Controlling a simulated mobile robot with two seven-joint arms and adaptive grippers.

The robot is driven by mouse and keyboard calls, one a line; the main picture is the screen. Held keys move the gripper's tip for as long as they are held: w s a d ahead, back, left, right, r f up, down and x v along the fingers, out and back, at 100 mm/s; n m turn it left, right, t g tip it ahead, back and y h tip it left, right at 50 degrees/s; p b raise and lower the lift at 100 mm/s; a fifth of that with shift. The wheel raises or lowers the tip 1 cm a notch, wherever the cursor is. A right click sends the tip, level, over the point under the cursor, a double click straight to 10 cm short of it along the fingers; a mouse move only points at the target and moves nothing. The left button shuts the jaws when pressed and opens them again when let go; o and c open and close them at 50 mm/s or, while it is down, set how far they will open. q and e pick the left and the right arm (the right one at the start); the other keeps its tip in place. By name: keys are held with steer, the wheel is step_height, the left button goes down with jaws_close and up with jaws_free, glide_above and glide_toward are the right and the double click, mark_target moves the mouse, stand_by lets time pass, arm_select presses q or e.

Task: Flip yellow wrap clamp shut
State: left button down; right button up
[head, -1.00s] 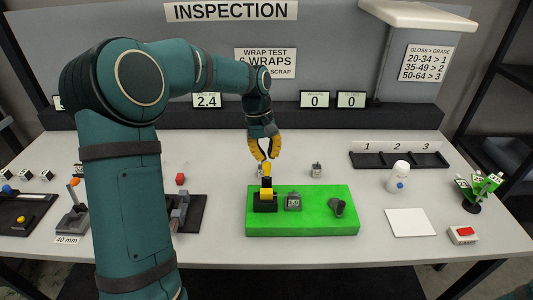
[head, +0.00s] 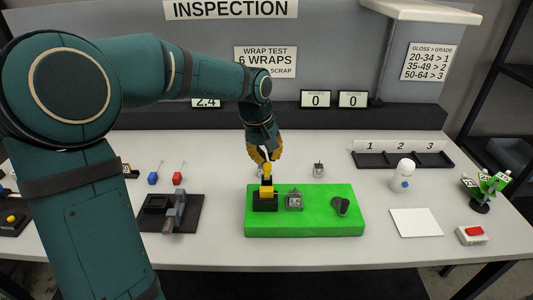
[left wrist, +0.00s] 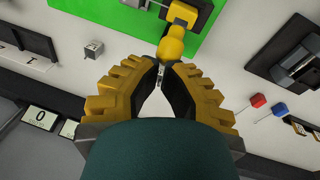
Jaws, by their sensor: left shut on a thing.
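The yellow wrap clamp (head: 266,192) has a black base and sits at the left end of the green block (head: 322,229). Its yellow lever (head: 267,172) stands up from it. My left gripper (head: 264,157) is over the lever's top, fingers pointing down. In the left wrist view, the lever's rounded yellow knob (left wrist: 170,48) is at the tips of my left gripper (left wrist: 161,70), which is shut on it. How far the fingers overlap the knob is hard to see. My right gripper is out of view.
A grey device (head: 294,201) and a dark knob-like part (head: 341,206) also sit on the green block. A small grey block (head: 319,170) stands behind it. A white bottle (head: 404,174) and white pad (head: 416,222) are to the right. A dark fixture (head: 172,213) is to the left.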

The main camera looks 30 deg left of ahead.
mark_target(268, 171)
arm_select(q)
steer(key=shift+s+d+f+t+y+b, duration=0.35)
steer(key=shift+s+t+b, duration=0.2)
steer(key=shift+b, duration=0.1)
steer(key=shift+s+d+f+b, duration=0.2)
steer(key=shift+s+d+f, duration=0.1)
steer(key=shift+s, duration=0.2)
steer(key=shift+s+d+f+b, duration=0.2)
steer(key=shift+s+d, duration=0.1)
steer(key=shift+s, duration=0.2)
steer(key=shift+a+r+p, duration=0.1)
steer(key=shift+r+p, duration=0.5)
steer(key=shift+p, duration=0.05)
steer(key=r+p, duration=0.1)
steer(key=a+r+p, duration=0.1)
steer(key=r+p, duration=0.1)
steer(key=shift+r, duration=0.25)
steer(key=s+d+r+p, duration=0.1)
steer(key=s+r, duration=0.4)
steer(key=r, duration=0.2)
steer(key=shift+d+r, duration=0.2)
